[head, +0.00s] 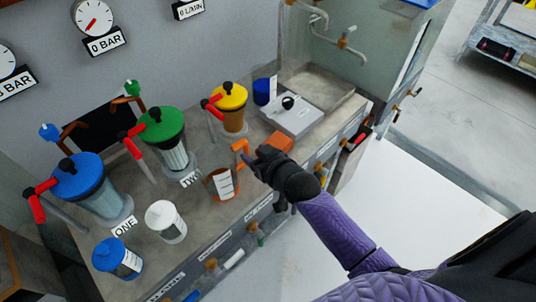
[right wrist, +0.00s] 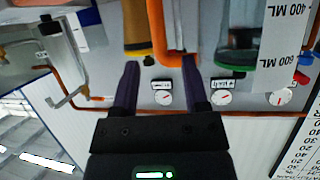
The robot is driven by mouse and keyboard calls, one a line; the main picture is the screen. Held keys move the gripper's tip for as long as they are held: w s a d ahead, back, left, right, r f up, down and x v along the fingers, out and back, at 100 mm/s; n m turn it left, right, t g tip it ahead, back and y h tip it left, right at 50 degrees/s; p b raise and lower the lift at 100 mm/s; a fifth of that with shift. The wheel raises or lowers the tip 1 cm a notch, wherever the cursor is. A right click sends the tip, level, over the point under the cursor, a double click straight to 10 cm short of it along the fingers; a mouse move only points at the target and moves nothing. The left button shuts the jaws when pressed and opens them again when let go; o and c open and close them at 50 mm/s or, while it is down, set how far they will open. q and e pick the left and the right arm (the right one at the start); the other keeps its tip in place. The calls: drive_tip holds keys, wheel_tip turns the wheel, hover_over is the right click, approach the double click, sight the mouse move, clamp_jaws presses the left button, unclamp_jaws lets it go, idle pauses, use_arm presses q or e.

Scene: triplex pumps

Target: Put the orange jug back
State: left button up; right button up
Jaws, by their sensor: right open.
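The orange jug (head: 221,184), with a white label, stands upright on the grey counter (head: 210,222) in front of the green-topped pump. Its orange handle (head: 240,148) faces my right gripper (head: 253,163). In the right wrist view, the orange handle (right wrist: 168,35) shows between the two spread fingertips of my right gripper (right wrist: 160,75). The jaws are open, and I cannot tell whether they touch the handle. A white label reading 400 ML (right wrist: 290,40) shows at the right of that view. My left gripper is not in view.
Blue (head: 85,185), green (head: 165,135) and yellow (head: 230,105) pumps with red levers stand along the back. A white jug (head: 165,222) and blue jug (head: 118,258) stand left. An orange block (head: 280,142) and grey scale (head: 292,117) lie beyond my gripper.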

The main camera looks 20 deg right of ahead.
drive_tip(key=p+v, duration=0.2)
drive_tip(key=v, duration=0.4)
drive_tip(key=s+d+f+g+h, duration=0.1)
drive_tip(key=s+f+g, duration=0.2)
drive_tip(key=s+f, duration=0.55)
drive_tip(key=s+d+f+g+h, duration=0.1)
drive_tip(key=s+f+g, duration=0.4)
drive_tip(key=f, duration=0.7)
use_arm(q)
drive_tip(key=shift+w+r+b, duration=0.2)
drive_tip(key=shift+b, duration=0.95)
use_arm(e)
drive_tip(key=s+f+g, duration=0.2)
drive_tip(key=s+f, duration=0.3)
drive_tip(key=s, duration=0.5)
drive_tip(key=s+f+g, duration=0.2)
drive_tip(key=s+f, duration=0.3)
drive_tip(key=s, duration=0.6)
drive_tip(key=shift+s+a+f+n+g+h, duration=0.2)
drive_tip(key=shift+s+a+n+g+h, duration=0.1)
drive_tip(key=shift+n+h, duration=0.1)
